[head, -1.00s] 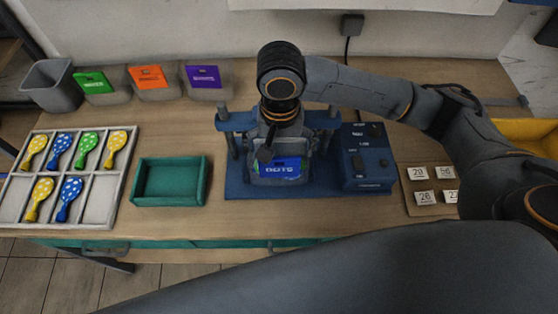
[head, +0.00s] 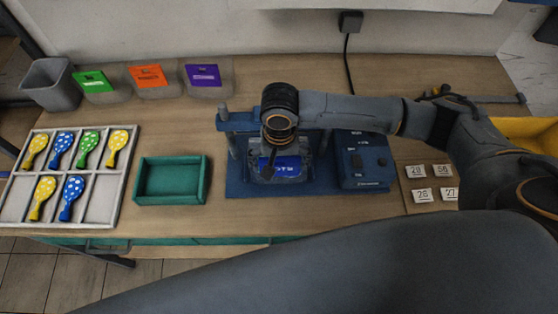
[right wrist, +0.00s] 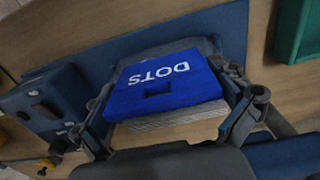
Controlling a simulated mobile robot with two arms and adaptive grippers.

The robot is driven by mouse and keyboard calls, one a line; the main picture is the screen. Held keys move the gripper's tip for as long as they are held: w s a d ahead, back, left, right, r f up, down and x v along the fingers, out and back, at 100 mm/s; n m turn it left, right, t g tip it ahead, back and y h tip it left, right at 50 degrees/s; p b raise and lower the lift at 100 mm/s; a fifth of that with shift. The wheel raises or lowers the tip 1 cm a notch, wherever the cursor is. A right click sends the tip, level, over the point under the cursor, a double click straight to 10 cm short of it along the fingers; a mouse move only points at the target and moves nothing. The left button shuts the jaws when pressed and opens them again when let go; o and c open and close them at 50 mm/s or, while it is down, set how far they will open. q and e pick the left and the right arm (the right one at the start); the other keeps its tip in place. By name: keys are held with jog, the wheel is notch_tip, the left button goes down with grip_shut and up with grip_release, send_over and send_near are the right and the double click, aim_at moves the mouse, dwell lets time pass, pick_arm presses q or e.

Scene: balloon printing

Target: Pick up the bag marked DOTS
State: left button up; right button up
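The bag marked DOTS (head: 290,166) has a blue label with white letters. It is at the blue press (head: 237,186) in the middle of the table, partly hidden behind my right gripper. In the right wrist view the bag's label (right wrist: 180,85) fills the middle, its letters upside down. My right gripper (right wrist: 172,90) is open, with its spread fingers on either side of the bag. Whether the fingers touch it I cannot tell. In the head view the right gripper (head: 272,160) points down over the bag. My left gripper is not in view.
A green tray (head: 140,190) stands left of the press. A divided white tray (head: 127,180) holds several dotted balloons. Green (head: 93,83), orange (head: 148,75) and purple (head: 203,75) labelled bags stand at the back beside a grey bin (head: 50,88). A blue control box (head: 362,160) adjoins the press.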

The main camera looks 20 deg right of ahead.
jog(key=c, duration=0.4)
jog(key=shift+c, duration=0.2)
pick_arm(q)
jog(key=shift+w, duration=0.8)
pick_arm(e)
jog(key=shift+r, duration=0.15)
